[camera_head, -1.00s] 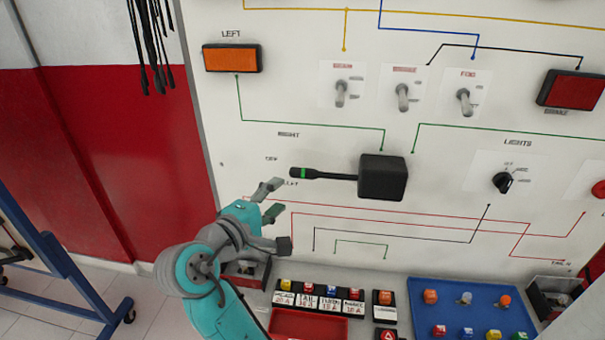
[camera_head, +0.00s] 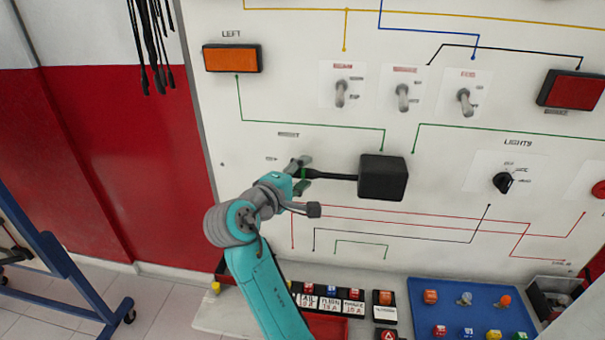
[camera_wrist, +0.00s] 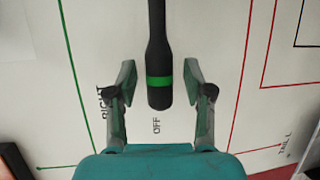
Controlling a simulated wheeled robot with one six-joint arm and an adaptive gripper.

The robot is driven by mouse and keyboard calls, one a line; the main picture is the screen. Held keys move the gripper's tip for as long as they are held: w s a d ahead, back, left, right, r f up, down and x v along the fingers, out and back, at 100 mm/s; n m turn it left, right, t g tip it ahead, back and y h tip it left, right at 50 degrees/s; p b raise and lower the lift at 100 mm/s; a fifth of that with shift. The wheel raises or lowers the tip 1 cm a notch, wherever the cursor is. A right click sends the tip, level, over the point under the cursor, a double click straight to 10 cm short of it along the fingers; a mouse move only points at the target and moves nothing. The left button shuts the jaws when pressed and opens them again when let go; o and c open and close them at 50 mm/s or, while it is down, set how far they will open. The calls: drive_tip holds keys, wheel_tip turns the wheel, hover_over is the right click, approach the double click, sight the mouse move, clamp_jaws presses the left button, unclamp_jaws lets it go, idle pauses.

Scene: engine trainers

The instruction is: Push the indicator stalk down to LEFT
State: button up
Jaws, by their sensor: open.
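The indicator stalk (camera_head: 335,177) is a black rod with a green band near its tip, reaching left from a black box (camera_head: 383,178) on the white panel. My gripper (camera_head: 304,174) is at the stalk's tip end. In the wrist view the stalk (camera_wrist: 159,50) comes down between the two spread fingers of my gripper (camera_wrist: 159,90), with gaps on both sides. Its rounded tip points at the word OFF. The word RIGHT is beside one finger. In the head view the fingers partly hide the tip.
An orange LEFT lamp (camera_head: 232,58) is above left on the panel. Toggle switches (camera_head: 403,97) and a LIGHTS knob (camera_head: 503,183) are to the right. Below are a blue tray (camera_head: 420,292) of small bulbs and a row of labelled fuses (camera_head: 331,291). The panel around the stalk is flat and clear.

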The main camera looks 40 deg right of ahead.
drive_tip(key=shift+d, duration=0.15)
clamp_jaws()
drive_tip(key=shift+s+d+f+n+h, duration=0.15)
drive_tip(key=shift+f+n+h, duration=0.25)
drive_tip(key=shift+f+n, duration=0.7)
drive_tip(key=shift+s+d+f+n+h, duration=0.15)
drive_tip(key=shift+f+n+h, duration=0.4)
drive_tip(key=shift+f, duration=0.85)
unclamp_jaws()
drive_tip(key=shift+a, duration=0.1)
